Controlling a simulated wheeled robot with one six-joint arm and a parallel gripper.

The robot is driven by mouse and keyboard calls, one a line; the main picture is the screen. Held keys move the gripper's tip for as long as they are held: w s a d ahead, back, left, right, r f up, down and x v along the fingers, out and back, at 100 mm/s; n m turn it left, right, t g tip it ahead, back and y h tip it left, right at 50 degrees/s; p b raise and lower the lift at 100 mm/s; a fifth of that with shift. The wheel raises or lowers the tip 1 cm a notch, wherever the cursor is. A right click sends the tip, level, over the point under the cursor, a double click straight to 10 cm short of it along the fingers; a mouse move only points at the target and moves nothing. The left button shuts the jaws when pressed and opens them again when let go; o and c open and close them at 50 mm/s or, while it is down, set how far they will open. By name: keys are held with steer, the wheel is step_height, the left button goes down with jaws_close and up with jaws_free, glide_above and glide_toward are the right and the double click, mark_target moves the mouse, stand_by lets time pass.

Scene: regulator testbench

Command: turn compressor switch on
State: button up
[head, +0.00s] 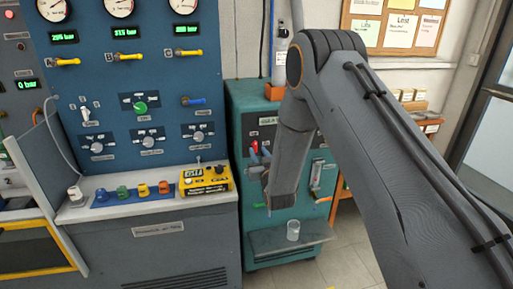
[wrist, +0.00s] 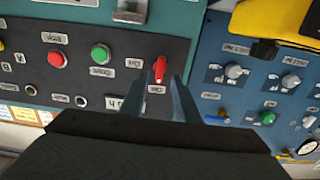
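The compressor switch appears to be the red knob (wrist: 159,70) on the dark panel of the teal cabinet, seen in the wrist view. Its red handle stands close to upright in that picture. My gripper (wrist: 158,92) is open, with one finger on each side of the red knob in the picture. A gap shows on both sides, and I cannot tell whether the fingertips reach its depth. In the head view my gripper (head: 262,170) is in front of the teal cabinet (head: 250,103), beside a small red part (head: 254,147); my arm hides much of the panel.
A red button (wrist: 57,59) and a green button (wrist: 100,54) are on the same panel. The blue test bench (head: 75,70) with gauges, knobs and valves stands left. A yellow device (head: 207,180) sits on its ledge. A clear cup (head: 293,230) stands on the cabinet's low shelf.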

mark_target(256, 147)
steer(key=shift+p+x, duration=0.4)
steer(key=shift+x, duration=1.65)
steer(key=shift+c, duration=0.4)
jaws_close()
